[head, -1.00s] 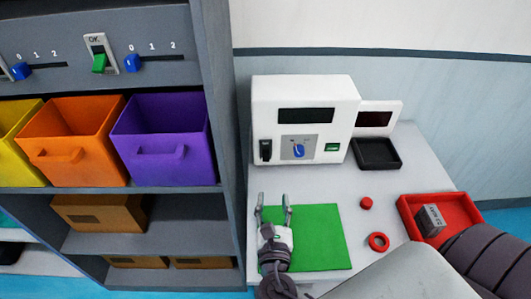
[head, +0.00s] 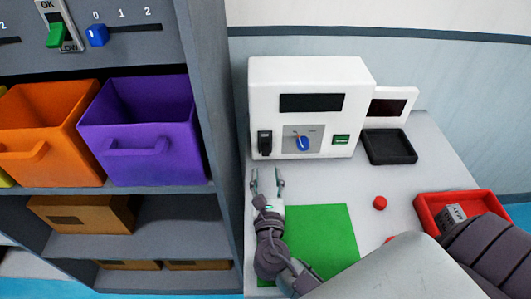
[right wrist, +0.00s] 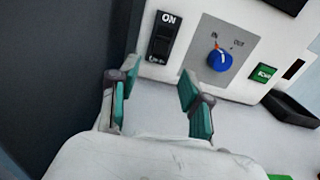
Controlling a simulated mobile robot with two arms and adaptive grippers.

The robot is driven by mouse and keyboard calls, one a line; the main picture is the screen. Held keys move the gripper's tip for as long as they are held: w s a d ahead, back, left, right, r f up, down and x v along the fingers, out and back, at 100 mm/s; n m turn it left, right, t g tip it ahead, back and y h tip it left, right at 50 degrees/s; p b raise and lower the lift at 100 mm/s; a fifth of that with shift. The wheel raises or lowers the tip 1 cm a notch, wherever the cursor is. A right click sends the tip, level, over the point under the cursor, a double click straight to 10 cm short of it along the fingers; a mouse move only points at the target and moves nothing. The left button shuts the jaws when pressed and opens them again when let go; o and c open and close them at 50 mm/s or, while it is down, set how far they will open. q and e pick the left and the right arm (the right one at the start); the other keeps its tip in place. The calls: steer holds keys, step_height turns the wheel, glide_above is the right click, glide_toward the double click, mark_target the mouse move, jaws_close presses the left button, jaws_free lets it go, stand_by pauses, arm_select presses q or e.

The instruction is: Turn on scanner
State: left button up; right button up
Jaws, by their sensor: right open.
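The scanner (head: 310,105) is a white box with a dark screen at the back of the table. On its front are a black rocker switch (head: 265,143) at the left, a blue knob (head: 302,143) on a grey plate and a green button (head: 341,139). In the right wrist view the rocker switch (right wrist: 165,38) is marked ON at the top. My right gripper (head: 267,182) is open and empty, in front of and below the switch, apart from it. It also shows in the right wrist view (right wrist: 157,85). My left gripper is not in view.
A shelf with an orange bin (head: 45,130) and a purple bin (head: 145,130) stands close on the left. A green mat (head: 322,235) lies under my right arm. A black tray (head: 390,146), a red button (head: 380,203) and a red tray (head: 430,215) are to the right.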

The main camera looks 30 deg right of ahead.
mark_target(265, 154)
steer(key=x, duration=0.8)
steer(key=shift+p, duration=0.35)
steer(key=shift+c, duration=0.3)
jaws_close()
